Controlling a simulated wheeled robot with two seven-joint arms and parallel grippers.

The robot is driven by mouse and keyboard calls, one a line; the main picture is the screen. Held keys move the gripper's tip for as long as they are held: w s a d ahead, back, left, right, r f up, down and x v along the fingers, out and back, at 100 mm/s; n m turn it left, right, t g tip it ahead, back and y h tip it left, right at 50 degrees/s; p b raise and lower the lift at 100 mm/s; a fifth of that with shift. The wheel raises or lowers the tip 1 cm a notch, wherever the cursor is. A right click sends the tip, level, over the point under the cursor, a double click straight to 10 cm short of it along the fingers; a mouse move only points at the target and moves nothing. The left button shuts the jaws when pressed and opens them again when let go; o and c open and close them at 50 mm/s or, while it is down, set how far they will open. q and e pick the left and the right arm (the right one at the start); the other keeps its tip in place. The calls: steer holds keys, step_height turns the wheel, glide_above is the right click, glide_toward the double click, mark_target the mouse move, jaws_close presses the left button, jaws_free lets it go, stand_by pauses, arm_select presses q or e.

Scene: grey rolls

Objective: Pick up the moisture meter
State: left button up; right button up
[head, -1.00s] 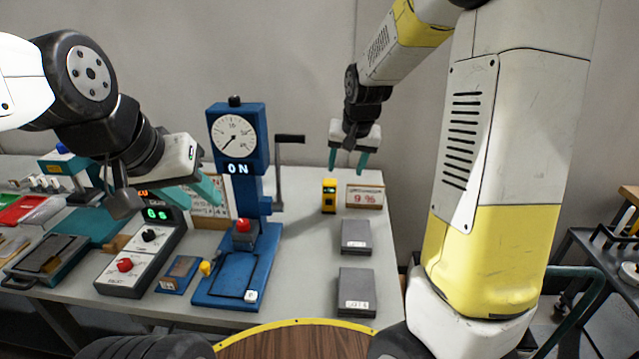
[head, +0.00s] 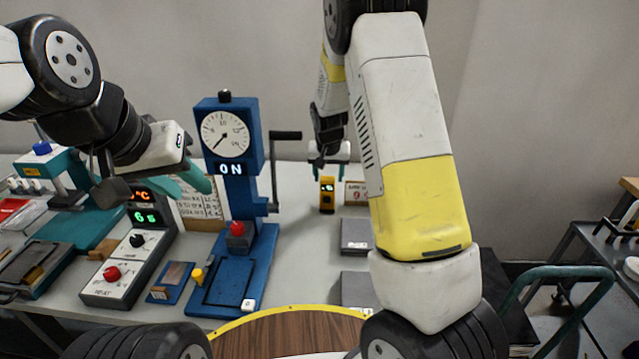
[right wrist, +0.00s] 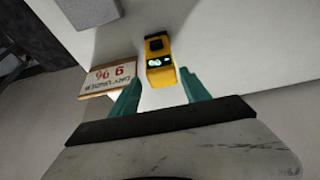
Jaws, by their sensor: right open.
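The moisture meter is a small yellow device (head: 327,197) with a dark face and a lit green display, standing on the table beside a small sign. In the right wrist view the meter (right wrist: 159,72) lies ahead of and between the two teal fingers. My right gripper (head: 328,167) is open and empty, just behind and above the meter in the head view; its fingers (right wrist: 160,90) also show in the right wrist view. My left gripper (head: 190,186) hangs at the left, apart from the meter; its teal fingers look parted and empty.
A framed sign (right wrist: 110,79) reading 9 % stands close beside the meter. A blue press (head: 232,265) with a dial and crank is left of it. Grey blocks (head: 355,235) lie in front. A control box (head: 130,262) is further left.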

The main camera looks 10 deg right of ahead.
mark_target(328, 187)
steer(key=x, duration=0.7)
steer(key=shift+w+a+f, duration=0.2)
steer(key=shift+f, duration=0.1)
steer(key=shift+c, duration=0.2)
jaws_close()
steer(key=shift+r, duration=0.1)
